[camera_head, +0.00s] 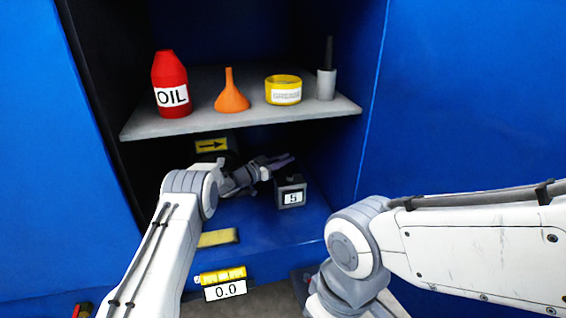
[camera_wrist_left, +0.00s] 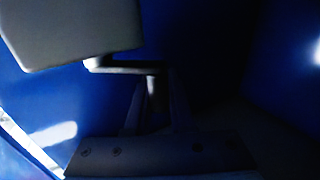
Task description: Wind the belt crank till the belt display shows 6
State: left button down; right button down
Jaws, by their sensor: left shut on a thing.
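The small dark display box (camera_head: 290,192) sits in the blue recess below the shelf and reads 5. My left gripper (camera_head: 284,161) is beside and just above this box, under the shelf. In the left wrist view my left gripper (camera_wrist_left: 153,95) is shut on the belt crank, whose pale bent arm (camera_wrist_left: 120,67) runs out from a grey block (camera_wrist_left: 75,30). The crank is hidden behind my gripper in the head view. My right arm enters from the right, but its gripper does not show.
The grey shelf (camera_head: 245,119) above holds a red oil bottle (camera_head: 171,85), an orange funnel (camera_head: 231,95), a yellow grease tin (camera_head: 283,89) and a grey pot (camera_head: 326,84). A yellow arrow sign (camera_head: 211,145) is behind. Blue walls close both sides.

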dwell(0.5)
pick_arm(q)
jog(key=c, duration=0.8)
grip_release()
jog(key=shift+o, duration=0.2)
jog(key=p+v, duration=0.5)
jog(key=v, duration=0.5)
jog(key=shift+a, duration=0.25)
